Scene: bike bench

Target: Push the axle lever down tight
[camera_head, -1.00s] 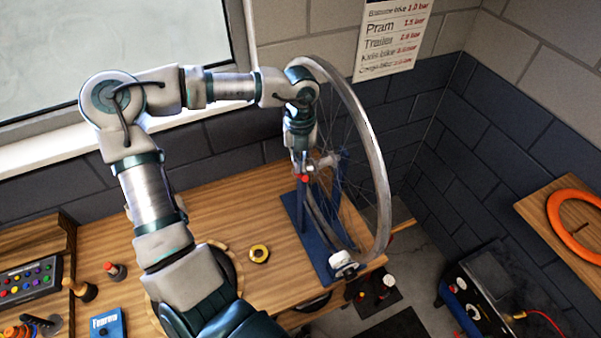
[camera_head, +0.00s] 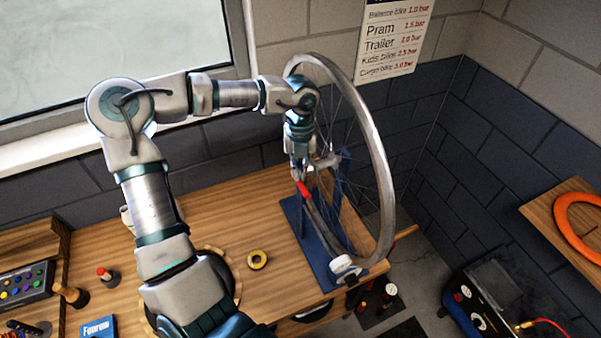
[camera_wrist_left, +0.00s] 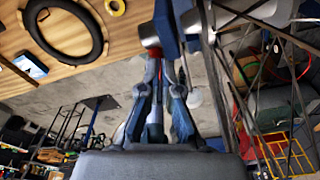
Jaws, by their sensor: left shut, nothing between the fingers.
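The bike wheel (camera_head: 384,180) stands upright in a blue stand (camera_head: 317,262) on the bench. The red axle lever (camera_head: 304,189) is at the near side of the hub and slants downward. My left gripper (camera_head: 299,174) points down just above the lever, its fingers together and empty. In the left wrist view the red lever (camera_wrist_left: 152,70) shows at the tips of the left gripper (camera_wrist_left: 158,84), below the silver hub end (camera_wrist_left: 149,37). I cannot tell whether the fingers touch the lever. My right gripper is not in view.
A yellow tape roll (camera_head: 257,260) lies on the bench (camera_head: 240,190) left of the stand. A blue box (camera_head: 99,327) and a red-topped item (camera_head: 106,275) are at the left. An orange ring (camera_head: 580,228) lies on the right shelf. The wheel's spokes are close to my gripper.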

